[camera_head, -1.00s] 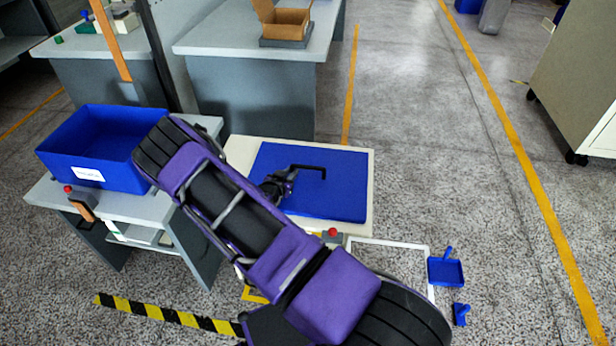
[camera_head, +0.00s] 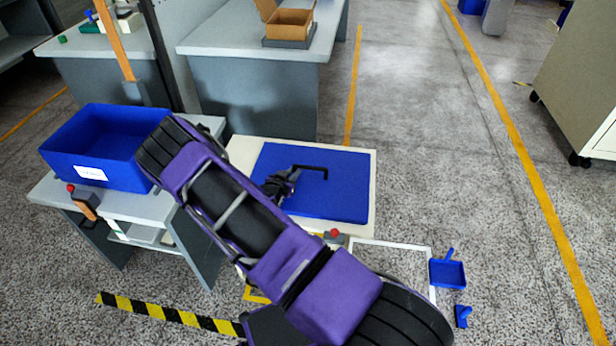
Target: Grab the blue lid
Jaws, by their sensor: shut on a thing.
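The blue lid (camera_head: 342,192) is a flat blue panel lying on a pale table (camera_head: 372,168). A black handle (camera_head: 318,168) stands up from the lid near its middle. My gripper (camera_head: 294,174) is dark and sits at the left end of this handle, shut on it. My purple arm reaches in from the lower right and covers the lid's left front corner. The fingertips are small and partly hidden by the wrist.
A blue bin (camera_head: 100,150) with a white label stands on a grey table at the left. A red button box (camera_head: 334,235) is at the pale table's front edge. A blue dustpan (camera_head: 447,272) and a small brush (camera_head: 462,315) lie right on the floor. An open cardboard box (camera_head: 290,22) is behind.

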